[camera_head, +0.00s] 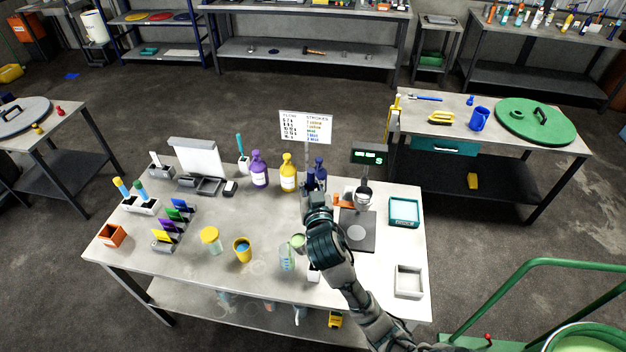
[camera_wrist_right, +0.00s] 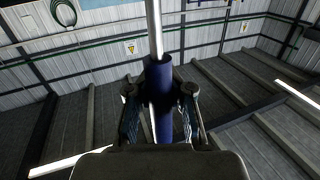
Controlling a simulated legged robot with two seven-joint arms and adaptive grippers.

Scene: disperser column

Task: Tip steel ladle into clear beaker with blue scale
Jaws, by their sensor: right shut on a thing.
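My right gripper (camera_head: 314,204) is above the work table and is shut on a dark blue handle (camera_wrist_right: 160,92) with a steel rod, which fits the steel ladle. In the right wrist view the fingers close on both sides of this handle. A small round cup with pale green in it (camera_head: 298,241), apparently the ladle's bowl, shows just left of my wrist. The clear beaker (camera_head: 287,259) stands below it near the table's front; its scale colour is too small to tell. Whether bowl and beaker touch cannot be told. My left gripper is not in view.
A yellow cup (camera_head: 242,250) and a yellow-lidded jar (camera_head: 211,240) stand left of the beaker. Purple (camera_head: 259,170) and yellow (camera_head: 289,173) bottles stand behind.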

